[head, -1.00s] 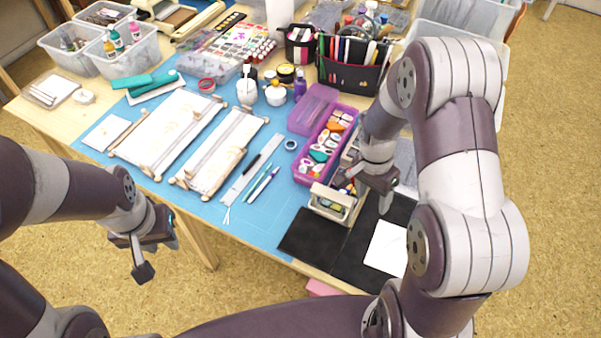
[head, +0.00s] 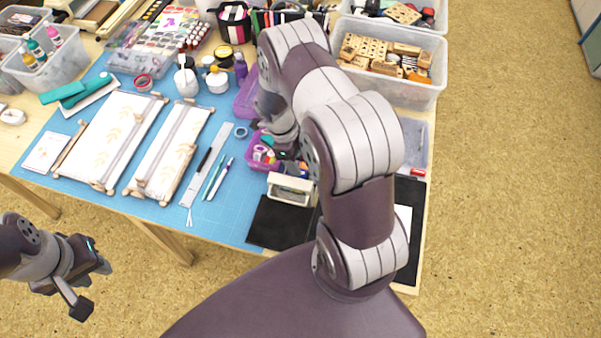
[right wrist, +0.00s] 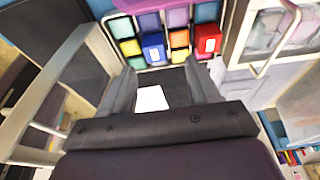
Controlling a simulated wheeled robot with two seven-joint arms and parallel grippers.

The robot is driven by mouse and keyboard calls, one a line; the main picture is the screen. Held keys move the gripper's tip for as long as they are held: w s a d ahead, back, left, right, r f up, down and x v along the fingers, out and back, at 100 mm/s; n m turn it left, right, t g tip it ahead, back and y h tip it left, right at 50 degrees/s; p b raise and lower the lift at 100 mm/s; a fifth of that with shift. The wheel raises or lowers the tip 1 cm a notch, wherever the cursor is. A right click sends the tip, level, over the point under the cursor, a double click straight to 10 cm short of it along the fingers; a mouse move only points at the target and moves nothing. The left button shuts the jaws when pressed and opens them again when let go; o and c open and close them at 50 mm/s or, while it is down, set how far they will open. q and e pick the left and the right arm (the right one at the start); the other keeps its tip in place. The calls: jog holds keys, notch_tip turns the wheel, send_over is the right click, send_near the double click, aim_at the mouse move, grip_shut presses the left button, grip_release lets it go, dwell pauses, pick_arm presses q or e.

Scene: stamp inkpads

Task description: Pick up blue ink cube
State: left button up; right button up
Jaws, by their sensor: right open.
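In the right wrist view, a blue ink cube (right wrist: 153,47) sits in a rack of several coloured cubes. My right gripper (right wrist: 160,82) is open, its two fingers pointing towards the rack. The blue cube lies beyond and between the fingertips, with no visible contact. A red cube (right wrist: 207,42) is to its right, near the right finger. In the head view, my right arm hides most of the right gripper and part of the small pale rack (head: 291,188). My left gripper (head: 92,288) hangs off the table at lower left, empty, with its fingers apart.
A purple box (head: 262,152) of small items stands close to my right arm. A clear bin of wooden stamps (head: 395,90) is behind it. A black mat (head: 275,222) lies in front of the rack.

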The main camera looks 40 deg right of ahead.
jog(key=x, duration=0.2)
jog(key=p+x, duration=0.1)
jog(key=x, duration=0.1)
jog(key=shift+s+a+f, duration=0.1)
jog(key=shift+a+f, duration=0.05)
jog(key=shift+a, duration=0.25)
jog(key=shift+d+f, duration=0.1)
jog(key=shift+f, duration=0.2)
jog(key=shift+r, duration=0.1)
jog(key=c, duration=1.1)
jog(key=shift+r, duration=0.1)
jog(key=shift+r, duration=0.3)
jog(key=r, duration=0.2)
jog(key=r+b, duration=0.1)
jog(key=shift+s+d+r, duration=0.2)
jog(key=shift+s+r, duration=0.15)
jog(key=s+d+r, duration=0.1)
jog(key=s+r, duration=0.1)
jog(key=s, duration=0.1)
jog(key=s+d+r+b, duration=0.1)
jog(key=s+r, duration=0.1)
jog(key=s, duration=0.1)
jog(key=s+d+r, duration=0.2)
jog(key=s, duration=0.2)
jog(key=shift+r+b, duration=0.25)
jog(key=shift+b, duration=0.15)
